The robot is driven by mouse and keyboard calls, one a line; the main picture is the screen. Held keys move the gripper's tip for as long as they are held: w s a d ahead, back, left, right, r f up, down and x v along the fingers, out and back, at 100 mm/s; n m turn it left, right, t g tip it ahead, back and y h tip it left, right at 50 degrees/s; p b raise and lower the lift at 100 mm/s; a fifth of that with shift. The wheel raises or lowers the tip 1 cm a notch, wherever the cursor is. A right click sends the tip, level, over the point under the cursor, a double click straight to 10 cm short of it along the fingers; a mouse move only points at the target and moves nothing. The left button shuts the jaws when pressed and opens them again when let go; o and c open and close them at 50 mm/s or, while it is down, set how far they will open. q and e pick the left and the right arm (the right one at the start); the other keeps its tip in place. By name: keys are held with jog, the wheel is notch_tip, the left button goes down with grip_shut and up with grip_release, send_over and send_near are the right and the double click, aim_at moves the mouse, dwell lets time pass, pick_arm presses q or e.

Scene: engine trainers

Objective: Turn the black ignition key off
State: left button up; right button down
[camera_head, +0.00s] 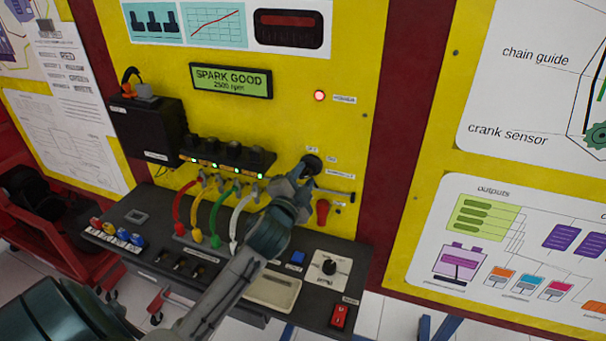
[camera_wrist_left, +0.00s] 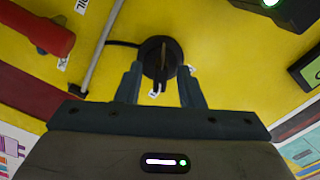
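The black ignition key (camera_head: 313,162) sits in its round black switch on the yellow panel, near small white labels. In the left wrist view the key (camera_wrist_left: 161,58) is straight ahead, its thin grip seen edge-on and roughly upright in that picture. My left gripper (camera_head: 305,172) is right in front of the switch. In the left wrist view its two fingers (camera_wrist_left: 160,82) stand apart on either side of the key, with yellow panel showing in the gaps, so it is open. My right gripper is not in view.
A red-handled lever (camera_head: 322,211) and a grey rod (camera_head: 333,193) are close below the switch. Coloured spark leads (camera_head: 217,207) hang to the left above the black bench (camera_head: 130,238). A display (camera_head: 231,80) reads "SPARK GOOD 2500 rpm"; a red lamp (camera_head: 319,95) glows.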

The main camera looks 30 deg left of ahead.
pick_arm(q)
jog(key=shift+c, duration=1)
grip_shut()
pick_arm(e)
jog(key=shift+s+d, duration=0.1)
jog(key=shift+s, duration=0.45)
pick_arm(q)
jog(key=shift+n, duration=0.4)
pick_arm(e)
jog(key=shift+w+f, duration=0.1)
pick_arm(q)
jog(key=shift+n, duration=0.6)
jog(key=n+b, duration=0.1)
jog(key=n, duration=0.2)
jog(key=shift+f, duration=0.15)
jog(key=n+b, duration=0.1)
jog(key=n, duration=0.6)
jog(key=shift+b, duration=0.35)
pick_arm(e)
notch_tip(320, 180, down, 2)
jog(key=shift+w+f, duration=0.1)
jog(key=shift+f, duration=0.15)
